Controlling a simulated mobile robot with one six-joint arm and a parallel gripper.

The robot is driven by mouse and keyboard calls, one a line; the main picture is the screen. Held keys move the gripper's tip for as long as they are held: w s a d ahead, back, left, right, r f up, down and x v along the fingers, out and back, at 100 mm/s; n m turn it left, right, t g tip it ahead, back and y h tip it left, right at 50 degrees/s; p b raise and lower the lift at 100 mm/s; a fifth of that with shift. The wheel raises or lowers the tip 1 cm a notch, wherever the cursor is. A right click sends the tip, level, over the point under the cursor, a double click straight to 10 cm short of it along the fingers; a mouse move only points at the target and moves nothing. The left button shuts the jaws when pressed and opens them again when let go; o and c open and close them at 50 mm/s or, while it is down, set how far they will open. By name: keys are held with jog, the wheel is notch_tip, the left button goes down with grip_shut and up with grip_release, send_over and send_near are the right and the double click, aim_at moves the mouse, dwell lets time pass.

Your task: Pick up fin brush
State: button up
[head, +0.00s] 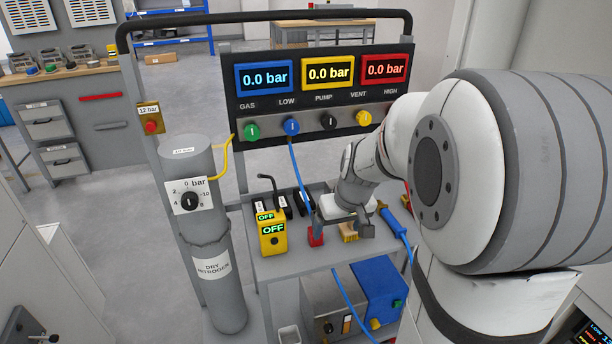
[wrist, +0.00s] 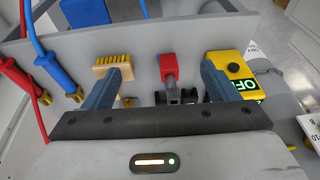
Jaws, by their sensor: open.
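The fin brush, a small wooden block with yellow bristles (wrist: 112,66), lies on the grey cart shelf. In the head view the brush (head: 348,233) shows just below my gripper (head: 342,226). In the wrist view my gripper (wrist: 165,78) is open and empty, its two blue-grey fingers spread wide. The left finger overlaps the lower part of the brush, hiding some of it. The brush is not centred between the fingers; a red tool with a grey end (wrist: 168,68) shows between them instead. I cannot tell the exact height above the shelf.
A yellow device with an OFF display (head: 273,236) stands left of the brush. A blue-handled hose fitting (head: 394,224) is to its right; red and blue fittings (wrist: 62,80) show in the wrist view. A nitrogen cylinder (head: 213,250) and gauge panel (head: 320,90) stand close by.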

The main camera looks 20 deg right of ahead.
aim_at(347, 233)
jog(key=shift+o, duration=1.4)
jog(key=shift+t+h, duration=0.3)
jog(key=shift+t, duration=0.2)
jog(key=w+d+f, duration=0.1)
jog(key=w+d, duration=0.1)
jog(key=d, duration=0.1)
jog(key=w+d, duration=0.3)
jog(key=w+d+f, duration=0.1)
jog(key=w+d, duration=0.1)
jog(key=d, duration=0.1)
jog(key=shift+w+d+f+p, duration=0.1)
jog(key=shift+w+f+p, duration=0.2)
jog(key=shift+p, duration=0.1)
jog(key=x, duration=0.2)
jog(key=shift+w+d+f, duration=0.2)
jog(key=shift+f, duration=0.05)
jog(key=x, duration=0.2)
jog(key=b+x, duration=0.1)
jog(key=x, duration=0.2)
jog(key=shift+a+f, duration=0.3)
jog(key=shift+a, duration=0.05)
jog(key=shift+r, duration=0.1)
jog(key=shift+c, duration=0.5)
jog(key=c, duration=1)
